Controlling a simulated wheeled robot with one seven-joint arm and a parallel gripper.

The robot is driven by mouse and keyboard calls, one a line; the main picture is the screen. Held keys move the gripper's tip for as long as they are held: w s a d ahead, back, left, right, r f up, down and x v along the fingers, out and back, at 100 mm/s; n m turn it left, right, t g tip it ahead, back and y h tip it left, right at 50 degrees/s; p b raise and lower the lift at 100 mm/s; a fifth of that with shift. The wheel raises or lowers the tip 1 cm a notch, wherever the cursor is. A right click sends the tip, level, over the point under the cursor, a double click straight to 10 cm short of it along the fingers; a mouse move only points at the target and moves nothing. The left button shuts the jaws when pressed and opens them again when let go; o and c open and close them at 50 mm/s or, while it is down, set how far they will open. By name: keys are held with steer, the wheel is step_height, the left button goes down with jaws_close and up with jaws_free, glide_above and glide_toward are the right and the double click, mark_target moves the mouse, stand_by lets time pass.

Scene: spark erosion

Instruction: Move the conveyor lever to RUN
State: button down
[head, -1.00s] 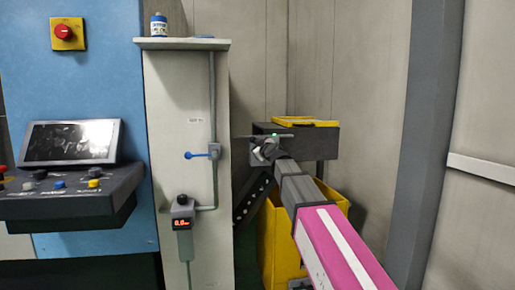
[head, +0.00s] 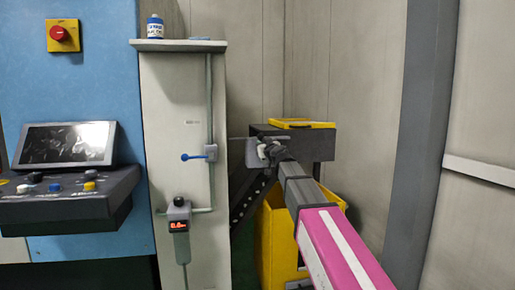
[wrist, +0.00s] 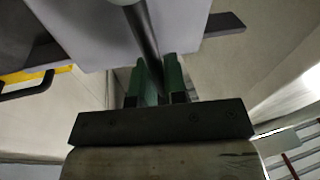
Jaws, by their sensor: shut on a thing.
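My gripper (wrist: 159,82) has two green fingers shut on a dark round rod (wrist: 141,28), which appears to be the conveyor lever. The rod runs up between the fingers, in front of a pale grey plate or box (wrist: 185,30). In the head view my gripper (head: 262,150) is small, at the front of the dark conveyor end (head: 310,143). A pale block (head: 251,153) shows just left of it, and my arm partly covers this spot. I cannot read any RUN marking or tell the lever's setting.
A grey cabinet (head: 170,120) with a blue-handled valve (head: 195,157) stands left of the conveyor. A yellow bin (head: 271,240) is below it, and a grey post (head: 407,140) rises at the right. A control panel (head: 70,185) is at far left.

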steer(key=w+d+f+m+t+h, duration=0.1)
steer(key=d+m, duration=0.4)
steer(key=m, duration=0.5)
steer(key=shift+w+d+f+t+h, duration=0.25)
steer(key=shift+w+d+t+h, duration=0.1)
steer(key=shift+t, duration=0.25)
steer(key=shift+m, duration=0.3)
steer(key=c, duration=1.2)
jaws_free()
steer(key=shift+o, duration=0.2)
steer(key=shift+s, duration=0.1)
steer(key=v, duration=1)
steer(key=shift+s+d+f, duration=0.15)
steer(key=shift+s, duration=0.2)
